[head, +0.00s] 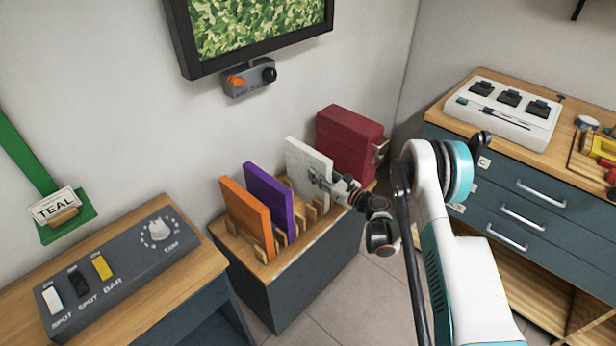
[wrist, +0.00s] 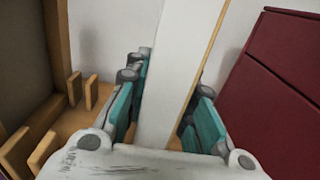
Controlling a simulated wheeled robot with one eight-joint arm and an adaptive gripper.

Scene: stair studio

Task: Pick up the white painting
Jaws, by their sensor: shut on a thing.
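The white painting (head: 308,168) is a thin upright panel in the wooden rack on the dark cabinet, between the purple painting (head: 268,199) and the dark red box (head: 347,143). My gripper (head: 322,181) is at its near edge. In the wrist view the white painting (wrist: 178,70) stands edge-on between the teal fingers of my gripper (wrist: 165,120), which is shut on it. The painting's lower end is partly hidden by the gripper. I cannot tell whether it is lifted off the rack.
An orange painting (head: 246,218) stands left of the purple one. The dark red box (wrist: 275,75) is close on the right in the wrist view. Wooden rack dividers (wrist: 75,90) stand to the left. A switch panel (head: 120,262) is at left, a drawer cabinet (head: 510,205) at right.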

